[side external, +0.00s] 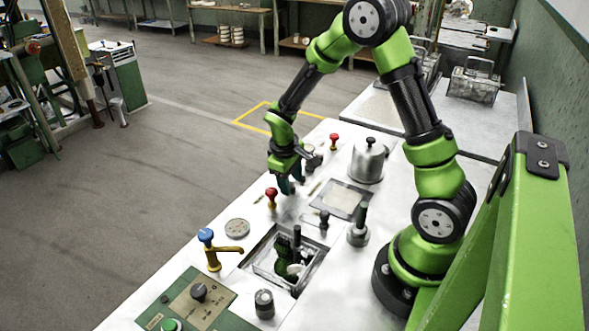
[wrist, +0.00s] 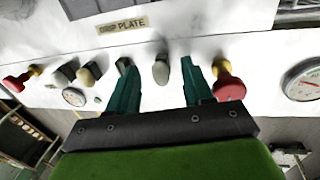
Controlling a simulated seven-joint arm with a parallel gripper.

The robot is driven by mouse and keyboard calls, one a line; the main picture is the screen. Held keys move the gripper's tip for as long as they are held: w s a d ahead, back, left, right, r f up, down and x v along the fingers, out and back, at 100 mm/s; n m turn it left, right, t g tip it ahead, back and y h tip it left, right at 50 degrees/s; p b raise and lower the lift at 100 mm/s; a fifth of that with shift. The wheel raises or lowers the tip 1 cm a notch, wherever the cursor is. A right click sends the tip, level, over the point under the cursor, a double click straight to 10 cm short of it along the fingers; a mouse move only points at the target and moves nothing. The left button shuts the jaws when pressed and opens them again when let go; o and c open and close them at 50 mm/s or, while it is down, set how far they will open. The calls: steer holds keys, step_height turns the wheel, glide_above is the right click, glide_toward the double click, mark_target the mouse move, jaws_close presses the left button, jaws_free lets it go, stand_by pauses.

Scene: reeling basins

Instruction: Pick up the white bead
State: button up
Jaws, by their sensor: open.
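My gripper (side external: 290,185) is low over the white worktop, near the row of knobs. In the wrist view its two green fingers (wrist: 158,88) are apart, with nothing held. A pale grey-white oval piece (wrist: 161,71) shows between the fingers, beyond the palm. It may be the white bead, but I cannot be sure.
A red knob (wrist: 229,85) stands close by the right finger in the wrist view. In the side view are a red-topped knob (side external: 271,195), a metal pot (side external: 368,160), a drip plate (side external: 343,199), a sunken basin (side external: 314,270) and a blue-handled tap (side external: 211,252).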

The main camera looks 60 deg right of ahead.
jaws_close()
steer(key=shift+r, duration=0.15)
stand_by(0.5)
